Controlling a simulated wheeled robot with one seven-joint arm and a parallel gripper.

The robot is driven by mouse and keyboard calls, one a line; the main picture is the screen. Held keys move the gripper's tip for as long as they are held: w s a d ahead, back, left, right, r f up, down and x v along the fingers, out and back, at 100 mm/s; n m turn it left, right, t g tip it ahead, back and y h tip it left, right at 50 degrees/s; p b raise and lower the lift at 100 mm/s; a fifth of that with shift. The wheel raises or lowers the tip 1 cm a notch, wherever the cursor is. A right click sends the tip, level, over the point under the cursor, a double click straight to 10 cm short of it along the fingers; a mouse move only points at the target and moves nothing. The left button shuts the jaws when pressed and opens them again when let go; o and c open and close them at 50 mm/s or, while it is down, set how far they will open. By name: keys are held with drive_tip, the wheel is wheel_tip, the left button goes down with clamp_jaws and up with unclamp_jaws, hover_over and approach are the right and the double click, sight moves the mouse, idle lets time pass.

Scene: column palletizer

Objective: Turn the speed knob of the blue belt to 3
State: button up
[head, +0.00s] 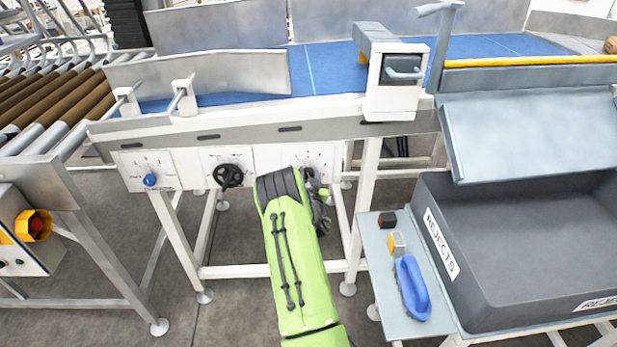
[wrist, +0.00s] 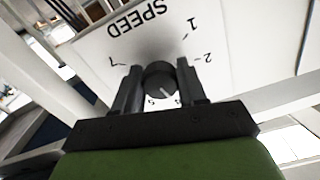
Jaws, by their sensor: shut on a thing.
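The blue belt (head: 330,62) runs along the top of the white frame. The right-hand control panel (head: 290,155) hangs below it, and my gripper (head: 317,187) is at this panel, partly hidden behind my green arm. In the wrist view, the dark round speed knob (wrist: 160,77) sits between the two fingers of my gripper (wrist: 159,88), which are shut on it. The word SPEED (wrist: 138,17) appears upside down on the white panel. The marks 1 and 2 show to the knob's right. A pale pointer line on the knob points down and right; the digits there are partly hidden by my gripper.
A panel to the left carries a black handwheel (head: 228,176), and another a blue knob (head: 150,180). The frame's white legs stand on either side of my arm. A grey rejects bin (head: 520,215) and a side shelf with a blue-handled tool (head: 412,288) are at right.

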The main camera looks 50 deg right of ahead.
drive_tip(key=n+b, duration=0.2)
drive_tip(key=shift+f+n, duration=0.3)
drive_tip(key=shift+r+n+b, duration=0.15)
drive_tip(key=shift+n+b, duration=0.35)
drive_tip(key=shift+n, duration=0.6)
drive_tip(key=o, duration=1)
drive_tip(key=shift+o, duration=0.2)
drive_tip(key=shift+s, duration=0.1)
drive_tip(key=b+v, duration=0.4)
drive_tip(key=v, duration=1.1)
drive_tip(key=shift+s+a, duration=0.25)
drive_tip(key=shift+a, duration=0.05)
